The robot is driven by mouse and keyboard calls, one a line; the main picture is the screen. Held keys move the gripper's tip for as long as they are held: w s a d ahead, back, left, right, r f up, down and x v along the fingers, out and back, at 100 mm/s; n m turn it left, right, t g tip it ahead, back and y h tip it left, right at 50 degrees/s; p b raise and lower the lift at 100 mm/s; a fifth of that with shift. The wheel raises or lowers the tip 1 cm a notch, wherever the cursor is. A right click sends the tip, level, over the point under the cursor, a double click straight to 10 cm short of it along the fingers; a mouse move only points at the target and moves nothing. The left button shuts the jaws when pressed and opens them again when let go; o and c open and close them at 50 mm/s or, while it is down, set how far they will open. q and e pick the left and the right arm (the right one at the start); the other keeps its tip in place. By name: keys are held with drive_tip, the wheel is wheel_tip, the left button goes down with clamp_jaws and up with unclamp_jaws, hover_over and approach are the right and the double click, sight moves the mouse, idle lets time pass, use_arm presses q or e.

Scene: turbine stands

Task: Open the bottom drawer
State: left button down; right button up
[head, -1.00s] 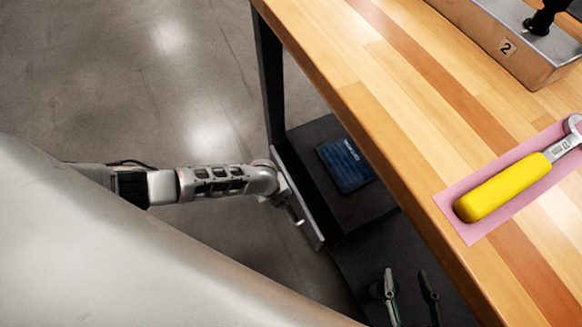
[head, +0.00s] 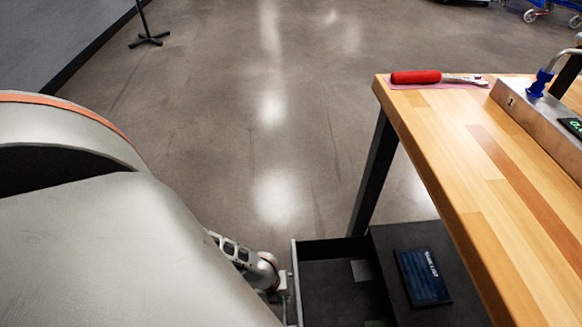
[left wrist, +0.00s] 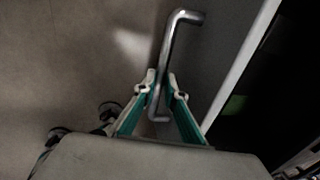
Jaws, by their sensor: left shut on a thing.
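The bottom drawer (head: 325,282) stands pulled out from the dark cabinet under the wooden bench, and I look down into its black inside. Its metal bar handle (left wrist: 181,20) and grey front (left wrist: 225,45) show in the left wrist view. My left gripper (left wrist: 163,90) is shut on the handle, with one green-sided finger on each side of the bar. In the head view my left gripper (head: 283,288) is at the outer left face of the drawer, partly hidden by my arm. My right gripper is not in view.
A blue-black panel (head: 424,277) lies on the cabinet top (head: 390,240). The wooden bench (head: 440,130) overhangs at right, with a dark leg (head: 376,175). The floor (head: 230,130) left of the drawer is clear.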

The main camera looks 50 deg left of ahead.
use_arm(q)
drive_tip(key=shift+s+a, duration=0.25)
drive_tip(key=shift+s, duration=0.25)
drive_tip(key=c, duration=2.1)
unclamp_jaws()
drive_tip(key=shift+w, duration=0.1)
drive_tip(key=r, duration=0.4)
drive_tip(key=s+a+r, duration=0.1)
drive_tip(key=r, duration=0.3)
drive_tip(key=s+r, duration=0.1)
drive_tip(key=r, duration=0.2)
drive_tip(key=shift+a+r, duration=0.2)
drive_tip(key=shift+r, duration=0.2)
